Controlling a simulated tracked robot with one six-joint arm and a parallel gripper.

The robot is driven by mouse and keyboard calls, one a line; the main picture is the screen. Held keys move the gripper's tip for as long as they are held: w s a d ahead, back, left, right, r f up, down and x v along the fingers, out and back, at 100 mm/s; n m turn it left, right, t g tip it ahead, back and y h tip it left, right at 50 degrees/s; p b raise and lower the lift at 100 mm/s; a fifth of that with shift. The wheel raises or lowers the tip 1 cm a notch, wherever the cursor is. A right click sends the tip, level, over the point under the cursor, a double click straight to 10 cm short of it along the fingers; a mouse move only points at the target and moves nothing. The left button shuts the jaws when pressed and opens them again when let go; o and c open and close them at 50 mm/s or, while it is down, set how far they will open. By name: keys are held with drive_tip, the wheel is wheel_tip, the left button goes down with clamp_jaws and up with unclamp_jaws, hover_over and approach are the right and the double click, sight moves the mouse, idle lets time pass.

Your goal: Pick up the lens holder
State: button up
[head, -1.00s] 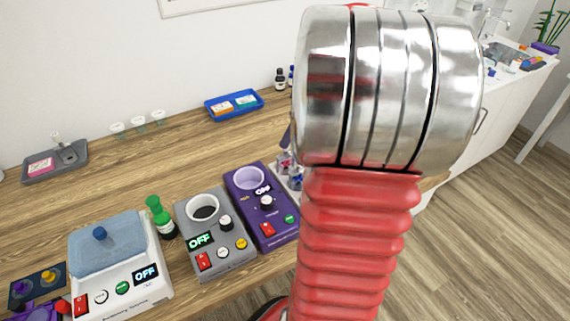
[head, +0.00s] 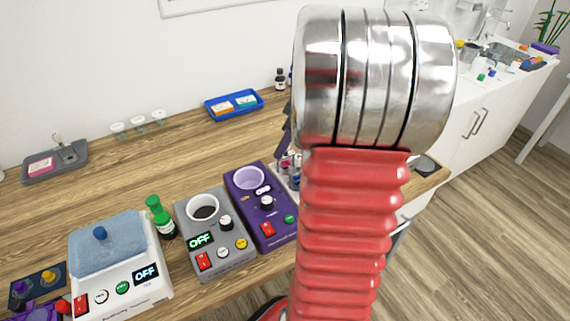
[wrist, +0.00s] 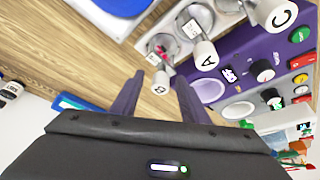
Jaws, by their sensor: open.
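I cannot surely tell which thing is the lens holder. My gripper (wrist: 160,77) is open, with its two dark purple fingers apart and nothing held between them. A clear vessel with a white cap marked B (wrist: 161,82) lies beyond the fingertips in the wrist view. Similar vessels with caps marked A (wrist: 206,55) and C (wrist: 274,14) stand in a row to its right. In the head view, my red arm and its metal joint hide most of the gripper; a purple finger shows at the joint's left edge.
On the wooden bench (head: 110,190) are a purple device (head: 262,206), a grey device (head: 212,236), a white balance (head: 120,270), a green-capped bottle (head: 160,216), a blue tray (head: 233,103), a grey tray (head: 55,160) and small glass dishes (head: 137,125). The bench middle is clear.

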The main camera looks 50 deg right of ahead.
clamp_jaws()
idle(0.5)
